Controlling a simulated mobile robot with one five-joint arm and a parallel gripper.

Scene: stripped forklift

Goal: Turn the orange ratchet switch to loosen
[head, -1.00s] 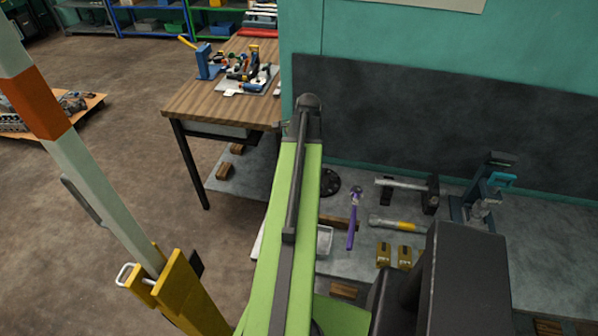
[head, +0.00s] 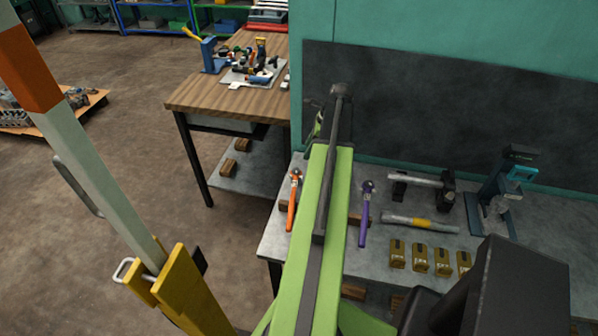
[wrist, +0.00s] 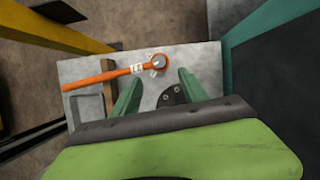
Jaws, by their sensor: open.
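The orange ratchet (head: 293,200) lies on the grey bench, left of my arm in the head view. In the wrist view the orange ratchet (wrist: 105,75) lies with its handle pointing left and its round head (wrist: 159,62) to the right. A small switch on the head is too small to read. My gripper (wrist: 158,77) is open and empty, its two green fingers pointing toward the ratchet head, which shows just beyond and between the tips. I cannot tell the height gap. In the head view my arm hides the gripper.
A dark round part (wrist: 171,96) lies close to the ratchet head. A teal wall (wrist: 262,22) bounds the bench.

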